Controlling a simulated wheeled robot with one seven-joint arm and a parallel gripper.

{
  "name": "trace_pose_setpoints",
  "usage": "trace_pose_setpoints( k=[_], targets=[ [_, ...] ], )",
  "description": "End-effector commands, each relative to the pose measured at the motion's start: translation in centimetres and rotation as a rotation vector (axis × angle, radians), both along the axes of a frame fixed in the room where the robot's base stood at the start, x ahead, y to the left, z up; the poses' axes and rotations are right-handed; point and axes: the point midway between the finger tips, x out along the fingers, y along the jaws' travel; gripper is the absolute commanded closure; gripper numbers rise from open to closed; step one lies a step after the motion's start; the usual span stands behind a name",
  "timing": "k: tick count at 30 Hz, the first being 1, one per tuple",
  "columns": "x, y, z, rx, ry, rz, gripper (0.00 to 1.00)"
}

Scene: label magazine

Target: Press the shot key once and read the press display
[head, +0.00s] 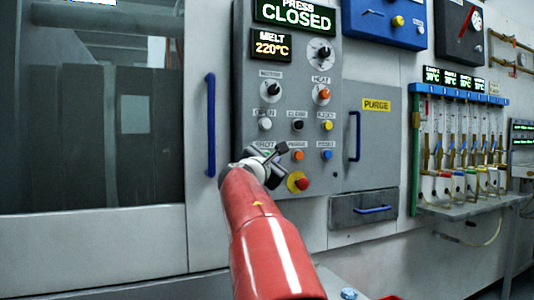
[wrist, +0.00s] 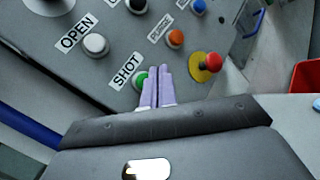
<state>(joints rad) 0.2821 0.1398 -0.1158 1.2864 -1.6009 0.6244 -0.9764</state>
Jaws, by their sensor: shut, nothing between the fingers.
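The green shot key (wrist: 139,79) sits beside the "SHOT" label (wrist: 125,71) in the wrist view, partly covered by my gripper's fingers. My gripper (wrist: 158,70) is shut and empty, with its pale purple fingertips just right of the shot key's visible part. I cannot tell whether they touch it. In the head view my gripper (head: 268,163) is in front of the panel's lower left and hides the shot key.
The melt display (head: 271,45) reads 220 °C. A white open key (wrist: 96,44), an orange purge key (wrist: 175,38) and a red stop button (wrist: 211,62) on a yellow plate are close by. A blue handle (head: 211,125) stands left of the panel; the purge door (head: 372,150) is right.

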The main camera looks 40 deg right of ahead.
Motion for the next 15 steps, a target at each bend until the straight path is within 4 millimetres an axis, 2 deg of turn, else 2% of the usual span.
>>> trace_pose_setpoints(
  k=[6, 15],
  targets=[
    [2.2, -0.5, 0.1, 0.001, 0.0, 0.001, 1.0],
    [2.9, -0.7, 0.0, 0.001, 0.0, 0.001, 1.0]
  ],
)
